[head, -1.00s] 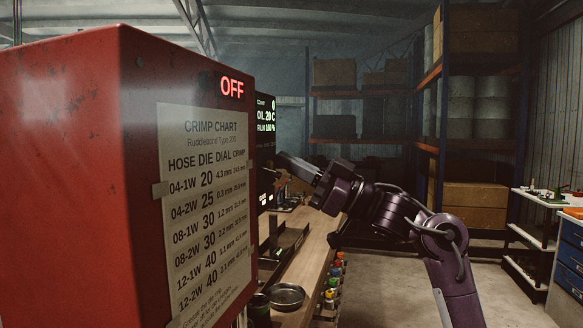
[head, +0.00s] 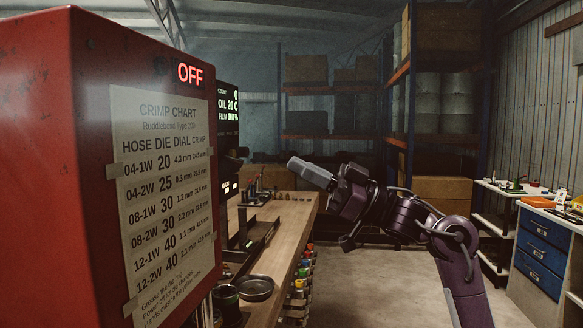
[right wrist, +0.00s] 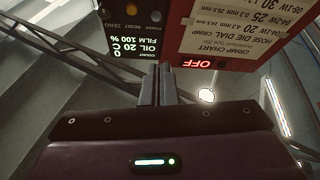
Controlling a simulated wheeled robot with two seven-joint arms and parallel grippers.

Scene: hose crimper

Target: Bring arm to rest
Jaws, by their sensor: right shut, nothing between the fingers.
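My right arm comes in from the lower right in the head view, purple and bent at the elbow. Its right gripper (head: 298,166) points left toward the crimper, above the wooden bench. In the right wrist view the gripper's fingers (right wrist: 158,80) lie together with nothing between them. The red crimper cabinet (head: 45,180) fills the left of the head view, with a crimp chart (head: 165,190) and a lit OFF sign (head: 190,74). A dark display panel (head: 229,110) beside it reads oil 20 C and film 100 %. My left gripper is not in view.
The wooden bench (head: 290,228) carries a round metal dish (head: 256,288) and a dark tray. Several coloured items line its side. Shelves with boxes (head: 460,120) stand at the back. A blue drawer cabinet (head: 541,250) is at the right. The floor between is clear.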

